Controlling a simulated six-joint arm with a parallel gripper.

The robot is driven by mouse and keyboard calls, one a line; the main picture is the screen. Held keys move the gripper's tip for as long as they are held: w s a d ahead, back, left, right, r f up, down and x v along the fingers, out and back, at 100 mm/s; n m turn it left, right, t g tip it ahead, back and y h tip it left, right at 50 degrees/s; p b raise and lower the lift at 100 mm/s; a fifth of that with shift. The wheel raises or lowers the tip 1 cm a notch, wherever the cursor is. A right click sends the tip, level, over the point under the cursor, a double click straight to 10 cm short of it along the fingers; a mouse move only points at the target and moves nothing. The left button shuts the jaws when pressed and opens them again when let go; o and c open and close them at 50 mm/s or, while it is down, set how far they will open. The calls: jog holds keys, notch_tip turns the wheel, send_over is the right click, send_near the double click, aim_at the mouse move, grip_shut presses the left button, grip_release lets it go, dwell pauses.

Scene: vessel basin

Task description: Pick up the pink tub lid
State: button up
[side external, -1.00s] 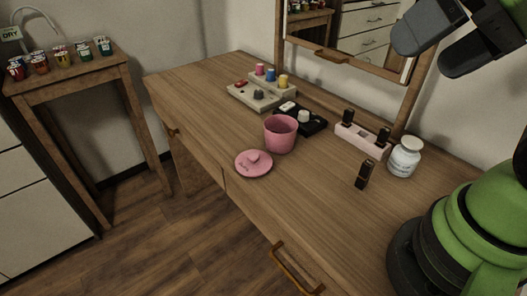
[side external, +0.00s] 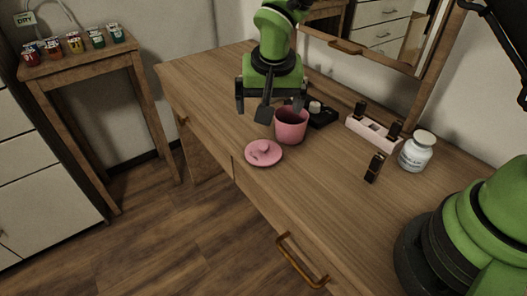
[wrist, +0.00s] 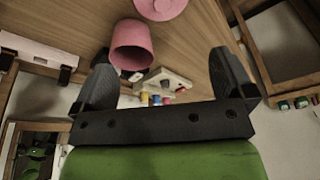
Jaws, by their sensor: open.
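The pink tub lid (side external: 264,153) lies flat on the wooden table near its front edge, with a round knob on top. The open pink tub (side external: 291,126) stands upright just behind and to the right of it. My gripper (side external: 268,105) is open and empty, pointing down above the table, higher and farther back than the lid. In the wrist view, the lid (wrist: 160,8) is cut off at the top edge, beyond the fingertips, and the tub (wrist: 132,45) shows between the fingers of my gripper (wrist: 162,55), nearer the left one.
A black tray (side external: 322,117) sits behind the tub. A spool rack (wrist: 165,80) shows in the wrist view.

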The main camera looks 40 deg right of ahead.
send_over(263, 146)
jog(key=f, duration=0.7)
jog(key=shift+s+a+f, duration=0.2)
jog(key=shift+s+f, duration=0.1)
jog(key=shift+s, duration=0.1)
jog(key=shift+s+x, duration=0.15)
jog(key=shift+x, duration=1.25)
jog(key=shift+s+x, duration=0.1)
jog(key=shift+x, duration=1.3)
jog(key=shift+c, duration=0.5)
jog(key=shift+a, duration=0.1)
jog(key=c, duration=0.5)
